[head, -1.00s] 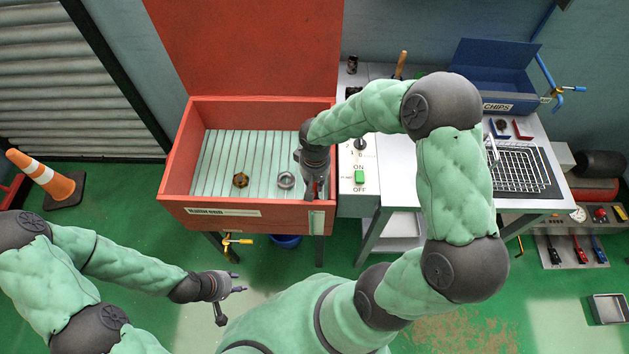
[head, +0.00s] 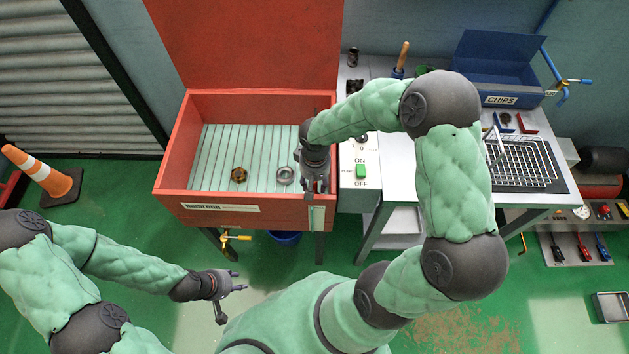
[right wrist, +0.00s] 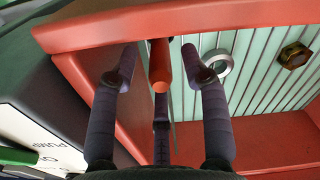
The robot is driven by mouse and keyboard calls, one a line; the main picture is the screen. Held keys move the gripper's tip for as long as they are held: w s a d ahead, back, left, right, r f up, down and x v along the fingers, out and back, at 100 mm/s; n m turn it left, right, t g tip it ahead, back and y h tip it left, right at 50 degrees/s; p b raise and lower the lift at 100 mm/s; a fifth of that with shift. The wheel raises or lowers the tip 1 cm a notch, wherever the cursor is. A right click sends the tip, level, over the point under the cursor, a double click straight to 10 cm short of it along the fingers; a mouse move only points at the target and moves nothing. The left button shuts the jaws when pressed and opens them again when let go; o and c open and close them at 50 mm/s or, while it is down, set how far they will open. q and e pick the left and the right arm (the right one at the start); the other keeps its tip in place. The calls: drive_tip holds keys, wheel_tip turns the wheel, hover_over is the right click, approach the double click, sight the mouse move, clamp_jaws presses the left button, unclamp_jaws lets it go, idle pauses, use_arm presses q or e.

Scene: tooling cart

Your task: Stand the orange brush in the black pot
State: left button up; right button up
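My right gripper (head: 316,186) is at the front right corner of the red basin, pointing down. In the right wrist view its fingers (right wrist: 163,85) are spread apart. A red-orange rod (right wrist: 160,68), which looks like the orange brush's handle, is between them with a gap on both sides. The rest of the brush is hidden. A small black pot (head: 353,56) stands at the back left of the grey bench. My left gripper (head: 232,284) is open and empty over the floor in front of the basin.
The red basin (head: 220,222) has a raised lid, and a brass nut (head: 238,175) and a steel ring (head: 285,175) lie inside. A wooden handle (head: 403,54) stands in a blue holder on the bench. A blue chips box (head: 497,85) and a wire basket (head: 522,160) are right.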

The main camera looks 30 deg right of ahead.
wheel_tip(320, 180, up, 12)
idle(0.8)
drive_tip(key=shift+s+f, duration=0.1)
idle(0.8)
